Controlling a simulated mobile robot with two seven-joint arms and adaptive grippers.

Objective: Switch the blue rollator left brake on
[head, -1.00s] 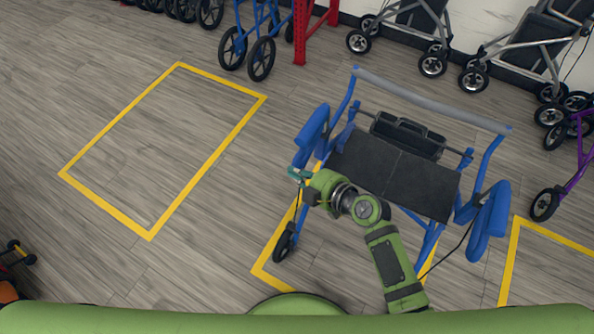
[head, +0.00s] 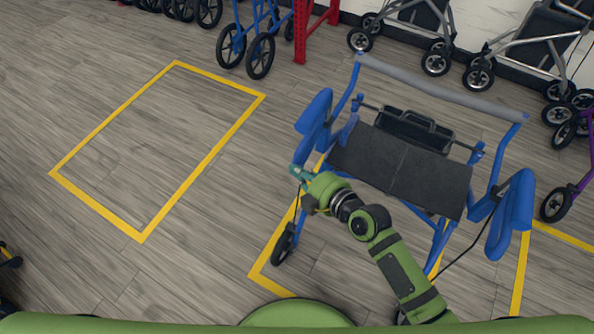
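The blue rollator (head: 353,92) stands right of centre, with a dark seat (head: 408,172) and a grey back bar (head: 440,88). Its two blue padded handles show, one on the left (head: 313,112) and one on the right (head: 514,205). I cannot make out a brake lever or its position at either handle. My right gripper (head: 298,173), with teal fingertips, is just below the picture-left handle, beside the frame. I cannot tell whether it touches the rollator or how wide its fingers are. My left gripper is not in view.
A yellow floor outline (head: 205,165) on the left is empty. Another outline (head: 268,262) lies under the rollator. A blue walker (head: 248,40), a red post (head: 301,35) and grey rollators (head: 425,30) stand at the back. A purple-framed one (head: 585,180) is at the right edge.

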